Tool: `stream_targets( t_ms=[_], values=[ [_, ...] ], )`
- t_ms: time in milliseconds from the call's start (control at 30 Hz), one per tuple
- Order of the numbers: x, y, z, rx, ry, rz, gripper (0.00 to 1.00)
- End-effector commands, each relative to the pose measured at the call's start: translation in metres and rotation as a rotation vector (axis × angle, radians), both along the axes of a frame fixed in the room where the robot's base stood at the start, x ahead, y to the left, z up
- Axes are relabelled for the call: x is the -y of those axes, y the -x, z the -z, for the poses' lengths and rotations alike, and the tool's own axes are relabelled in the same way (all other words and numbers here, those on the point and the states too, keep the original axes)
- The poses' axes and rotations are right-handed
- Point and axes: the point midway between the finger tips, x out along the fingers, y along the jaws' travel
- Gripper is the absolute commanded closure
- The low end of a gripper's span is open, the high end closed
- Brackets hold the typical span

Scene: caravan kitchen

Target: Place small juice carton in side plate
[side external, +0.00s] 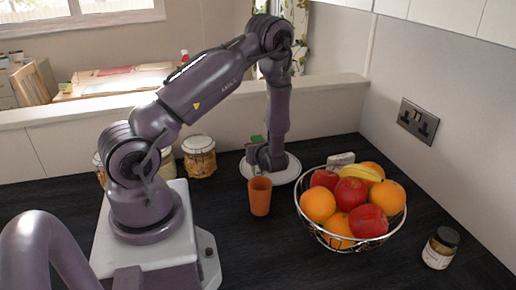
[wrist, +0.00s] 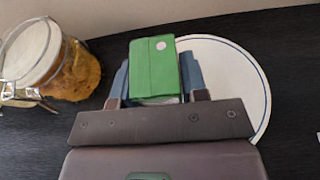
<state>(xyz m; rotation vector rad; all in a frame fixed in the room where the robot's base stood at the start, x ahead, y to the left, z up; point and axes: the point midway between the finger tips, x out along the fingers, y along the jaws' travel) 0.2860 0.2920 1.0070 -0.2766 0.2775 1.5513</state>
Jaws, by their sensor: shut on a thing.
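The small juice carton (wrist: 153,68) is green with a white round spot on top, and it sits between the fingers of my gripper (wrist: 154,85) in the wrist view. My gripper is shut on it. In the side view the carton (side external: 257,139) shows only as a bit of green behind my gripper (side external: 264,165). The side plate (wrist: 243,75) is white with a thin blue line near its rim. In the side view my gripper is over the plate (side external: 289,174), towards its left part. I cannot tell whether the carton touches the plate.
An orange cup (side external: 260,196) stands just in front of the plate. A wire fruit bowl (side external: 322,235) full of fruit is to the right, with a small jar (side external: 440,248) beyond it. A clip-top jar (side external: 200,157) stands left of the plate; it also shows in the wrist view (wrist: 75,75).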

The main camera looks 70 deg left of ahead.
Motion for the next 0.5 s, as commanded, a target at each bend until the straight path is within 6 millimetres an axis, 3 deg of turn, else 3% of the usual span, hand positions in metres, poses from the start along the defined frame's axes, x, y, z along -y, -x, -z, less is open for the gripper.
stream_targets(
  t_ms=[267, 300, 400, 500],
  values=[
    [-0.0001, -0.0003, 0.0012, 0.0, -0.002, 0.0, 0.89],
    [0.0001, -0.0002, 0.0017, 0.0, -0.001, 0.001, 0.55],
    [0.0, -0.0002, 0.0014, 0.001, 0.0, 0.0, 0.34],
    [0.0001, -0.0002, 0.0014, 0.0, 0.0, 0.0, 0.34]
  ],
)
